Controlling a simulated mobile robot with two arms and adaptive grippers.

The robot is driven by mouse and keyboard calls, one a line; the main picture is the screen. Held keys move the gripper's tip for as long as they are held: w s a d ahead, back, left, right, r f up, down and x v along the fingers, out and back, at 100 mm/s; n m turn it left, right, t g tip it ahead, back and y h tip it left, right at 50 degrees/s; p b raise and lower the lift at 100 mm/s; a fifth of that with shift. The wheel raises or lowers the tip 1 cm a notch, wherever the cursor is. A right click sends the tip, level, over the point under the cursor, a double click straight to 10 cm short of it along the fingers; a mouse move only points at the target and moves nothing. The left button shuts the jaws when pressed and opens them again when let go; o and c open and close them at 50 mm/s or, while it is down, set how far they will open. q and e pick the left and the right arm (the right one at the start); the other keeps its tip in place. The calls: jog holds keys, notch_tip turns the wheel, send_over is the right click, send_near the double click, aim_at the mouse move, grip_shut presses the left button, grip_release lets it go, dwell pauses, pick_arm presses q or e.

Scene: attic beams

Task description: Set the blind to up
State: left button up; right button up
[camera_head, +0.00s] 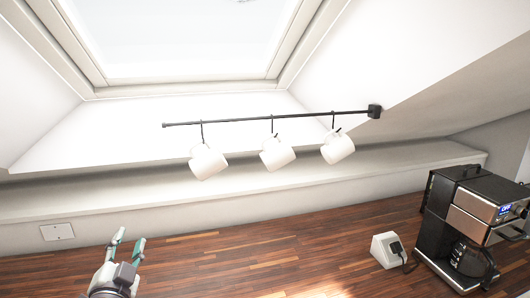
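The roof window (185,38) fills the upper left of the head view, with a pale frame and bright glass. I see no blind fabric, cord or handle across the part of the glass in view; the window's top is cut off by the picture edge. My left gripper (128,239) is at the bottom left, in front of the wooden counter and well below the window. Its two greenish fingers point up and stand apart, with nothing between them. My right gripper is not in view.
A black rail (265,118) with three hanging white mugs (277,153) runs below the window. A coffee machine (470,218) and a white socket block (385,250) stand on the right of the wooden counter (270,250). The counter's middle is clear.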

pick_arm(q)
jog(key=s+d+f+n+g+h, duration=0.1)
jog(key=s+d+f+n+g, duration=0.1)
jog(key=s+f+g, duration=0.6)
jog(key=s+d+f+n+g+h, duration=0.15)
jog(key=s+f, duration=0.45)
jog(key=f, duration=0.7)
jog(key=s+d+f+n+g+h, duration=0.1)
jog(key=s+d+f+g, duration=0.2)
jog(key=s, duration=0.5)
jog(key=s+d+f+n+g, duration=0.1)
jog(key=s+d+f+g, duration=0.2)
jog(key=s, duration=0.5)
notch_tip(320, 180, down, 35)
jog(key=s+a+g+b, duration=0.1)
jog(key=s+g+b, duration=0.15)
jog(key=b, duration=0.25)
jog(key=s+a+f+b, duration=0.2)
jog(key=s+a+f, duration=0.1)
jog(key=s+f, duration=1.2)
jog(key=shift+s+f+m, duration=0.35)
jog(key=shift+s+f, duration=0.05)
jog(key=shift+f, duration=0.35)
